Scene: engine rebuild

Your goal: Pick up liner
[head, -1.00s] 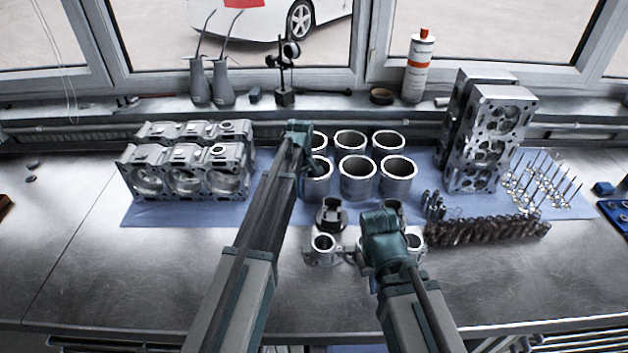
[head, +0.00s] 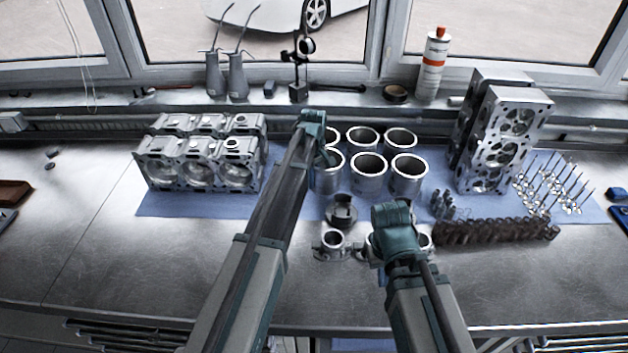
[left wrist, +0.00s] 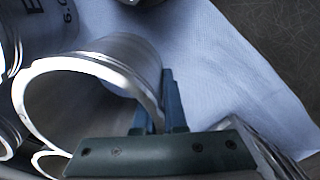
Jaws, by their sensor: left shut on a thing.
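Several silver cylinder liners stand upright in two rows on a blue cloth. My left gripper (head: 322,148) is at the front-left liner (head: 328,178), partly covering the back-left one. In the left wrist view the gripper (left wrist: 155,115) is shut on the wall of a liner (left wrist: 115,62), with its fingers at the rim. This liner appears to stand on the cloth; its base is partly hidden. My right gripper (head: 393,222) is in front of the liners, over small parts near the cloth's front edge. Its fingertips are hidden behind its own body.
A piston (head: 341,210) and a connecting rod (head: 332,240) lie in front. Dark springs (head: 495,231) and thin valves (head: 560,185) are at right. The bench front (head: 110,265) is clear at left.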

